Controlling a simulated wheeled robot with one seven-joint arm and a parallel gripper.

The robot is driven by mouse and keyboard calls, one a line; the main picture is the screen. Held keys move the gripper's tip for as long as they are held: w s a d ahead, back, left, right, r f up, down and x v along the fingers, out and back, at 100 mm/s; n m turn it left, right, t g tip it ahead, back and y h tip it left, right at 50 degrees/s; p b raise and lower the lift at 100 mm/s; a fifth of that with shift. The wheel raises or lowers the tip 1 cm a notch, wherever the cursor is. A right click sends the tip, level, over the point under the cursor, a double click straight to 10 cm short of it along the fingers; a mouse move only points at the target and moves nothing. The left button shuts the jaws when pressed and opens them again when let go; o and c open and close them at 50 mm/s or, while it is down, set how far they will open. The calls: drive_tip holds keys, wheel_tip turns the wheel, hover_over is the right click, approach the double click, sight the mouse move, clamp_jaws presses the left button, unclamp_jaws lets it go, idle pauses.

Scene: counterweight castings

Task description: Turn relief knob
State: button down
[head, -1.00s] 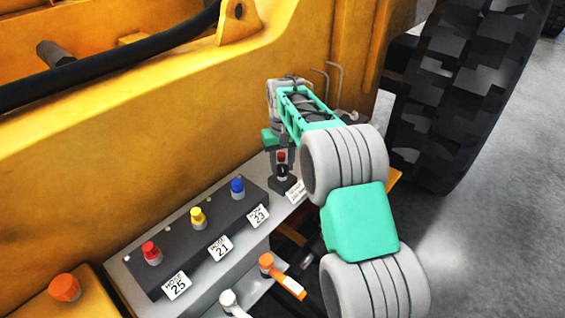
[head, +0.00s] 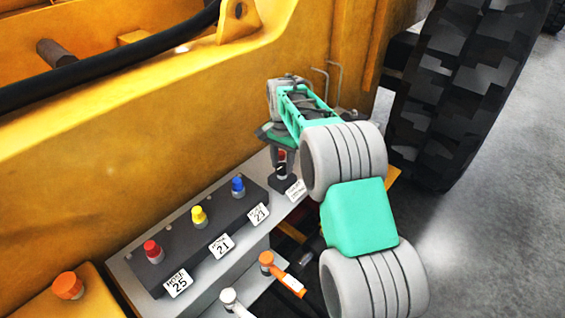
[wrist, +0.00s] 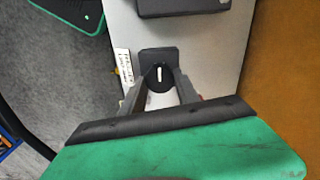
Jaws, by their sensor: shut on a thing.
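The relief knob (wrist: 159,77) is a small round black knob with a white pointer line, on a dark square base. In the wrist view my gripper (wrist: 159,80) has its two grey fingers on either side of it, shut on it. The white line points nearly straight up and down in that view. In the head view my gripper (head: 280,160) reaches down over the knob's base (head: 285,184) at the far end of the grey panel. A red part shows between the fingers there; the knob itself is mostly hidden.
A dark block with red (head: 153,251), yellow (head: 199,216) and blue (head: 238,186) caps and numbered tags lies left of my gripper. Orange (head: 267,262) and white (head: 228,298) levers sit below. The yellow machine wall (head: 130,150) rises close behind; a large tyre (head: 450,100) stands at right.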

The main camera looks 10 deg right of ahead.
sight(282, 166)
drive_tip(key=shift+m, duration=0.5)
drive_tip(key=c, duration=0.9)
unclamp_jaws()
wheel_tip(282, 166, up, 7)
drive_tip(key=shift+w+r+b, duration=0.1)
drive_tip(key=shift+r+b, duration=0.1)
drive_tip(key=shift+b, duration=0.3)
drive_tip(key=shift+r, duration=0.2)
